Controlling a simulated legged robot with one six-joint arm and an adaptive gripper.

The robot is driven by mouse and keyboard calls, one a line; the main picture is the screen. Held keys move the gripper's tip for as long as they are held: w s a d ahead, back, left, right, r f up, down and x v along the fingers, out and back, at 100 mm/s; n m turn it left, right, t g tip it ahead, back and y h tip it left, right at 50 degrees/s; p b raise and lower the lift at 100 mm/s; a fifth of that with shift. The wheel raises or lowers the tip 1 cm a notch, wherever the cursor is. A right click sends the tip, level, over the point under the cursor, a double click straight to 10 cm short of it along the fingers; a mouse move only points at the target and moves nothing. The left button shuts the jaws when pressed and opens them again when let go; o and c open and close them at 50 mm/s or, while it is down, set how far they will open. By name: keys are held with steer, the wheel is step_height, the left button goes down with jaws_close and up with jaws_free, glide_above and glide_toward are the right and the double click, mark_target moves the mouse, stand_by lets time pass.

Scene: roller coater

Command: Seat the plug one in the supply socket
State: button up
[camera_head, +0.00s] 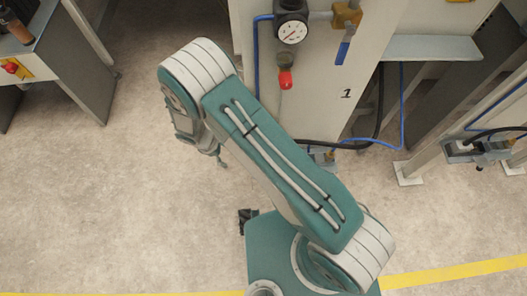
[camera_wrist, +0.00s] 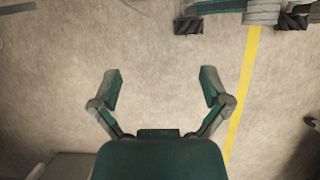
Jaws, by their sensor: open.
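My gripper (camera_wrist: 161,85) is open and empty in the wrist view, with bare floor between and beyond its fingers. In the head view the gripper shows only in part, below the raised end of my arm, left of the pale panel marked 1 (camera_head: 345,120). At the foot of this panel, a small metal fitting (camera_head: 322,156) sits where a black cable (camera_head: 375,125) and a blue hose (camera_head: 402,110) run. My arm partly hides it. I cannot tell whether it is plug one or the supply socket. A red-ended part (camera_head: 286,79) hangs below the gauge. The gripper touches none of these.
A pressure gauge (camera_head: 292,30) and a brass valve with a blue lever (camera_head: 343,52) are on the panel. A metal frame (camera_head: 410,168) with another fitting (camera_head: 465,148) stands at right. The floor at left is clear.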

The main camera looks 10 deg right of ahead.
steer(key=d, duration=1.1)
steer(key=shift+s, duration=0.25)
steer(key=x, duration=0.5)
steer(key=shift+d, duration=0.35)
steer(key=shift+c, duration=0.3)
jaws_close()
